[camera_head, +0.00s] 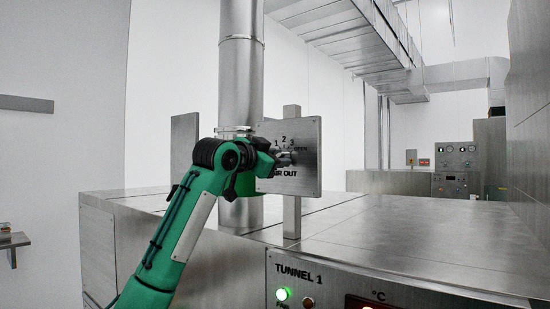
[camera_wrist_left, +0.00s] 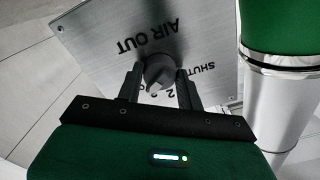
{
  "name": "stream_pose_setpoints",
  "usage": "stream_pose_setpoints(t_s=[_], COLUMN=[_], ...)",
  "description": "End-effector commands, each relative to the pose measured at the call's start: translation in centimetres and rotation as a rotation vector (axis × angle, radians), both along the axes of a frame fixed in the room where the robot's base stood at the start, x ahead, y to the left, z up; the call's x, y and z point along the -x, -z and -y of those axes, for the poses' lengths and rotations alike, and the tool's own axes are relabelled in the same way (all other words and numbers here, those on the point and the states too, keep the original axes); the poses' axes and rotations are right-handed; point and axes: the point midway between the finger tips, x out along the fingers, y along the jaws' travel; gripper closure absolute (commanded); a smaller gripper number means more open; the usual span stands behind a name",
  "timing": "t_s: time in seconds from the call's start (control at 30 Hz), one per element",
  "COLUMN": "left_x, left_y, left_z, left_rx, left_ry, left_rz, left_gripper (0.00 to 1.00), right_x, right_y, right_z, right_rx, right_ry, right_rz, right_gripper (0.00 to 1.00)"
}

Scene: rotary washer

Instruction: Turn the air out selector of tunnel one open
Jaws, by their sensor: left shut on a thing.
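The air out selector panel (camera_head: 308,178) is a grey metal plate on a post above the tunnel 1 housing. It bears the numbers 1, 2, 3 and the words AIR OUT, partly hidden by my gripper. My left gripper (camera_head: 284,159) reaches the plate from the left, at the selector knob. The plate (camera_wrist_left: 110,45) appears upside down there, with AIR OUT and SHUT readable. My right gripper is out of view.
A control panel marked TUNNEL 1 (camera_head: 330,285) with a lit green lamp (camera_head: 283,294) is at the lower front. A vertical metal duct (camera_head: 240,90) stands close behind my left arm. The metal housing top (camera_head: 400,235) is clear to the right.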

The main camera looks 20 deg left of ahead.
Motion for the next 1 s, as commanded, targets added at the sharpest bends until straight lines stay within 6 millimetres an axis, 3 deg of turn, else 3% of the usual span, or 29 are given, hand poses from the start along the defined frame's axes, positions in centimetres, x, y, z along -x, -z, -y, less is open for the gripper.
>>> stream_pose_setpoints(t_s=[0.17, 0.2, 0.3, 0.67, 0.77, 1.0], left_x=[0.0, 0.0, 0.0, 0.5, 1.7, 6.7], left_y=[-0.1, -0.1, -0.1, 0.1, 0.3, 0.5], left_z=[0.0, 0.0, 0.0, -0.2, -0.7, -2.6], left_rx=[0.000, 0.000, -0.001, 0.001, 0.001, 0.000], left_ry=[-0.001, -0.001, -0.002, -0.001, -0.002, -0.003], left_rz=[0.002, 0.002, 0.001, 0.002, 0.003, 0.006], left_gripper=[0.86, 0.57, 0.41, 0.41, 0.41, 0.41], right_x=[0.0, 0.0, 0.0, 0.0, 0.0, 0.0], right_y=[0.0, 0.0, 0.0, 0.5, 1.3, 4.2], right_z=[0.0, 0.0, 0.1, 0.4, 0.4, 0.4], right_rx=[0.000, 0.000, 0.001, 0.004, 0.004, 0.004], right_ry=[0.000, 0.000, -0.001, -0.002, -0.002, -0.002], right_rz=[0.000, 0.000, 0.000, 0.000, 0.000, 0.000], right_gripper=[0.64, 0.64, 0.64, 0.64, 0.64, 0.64])
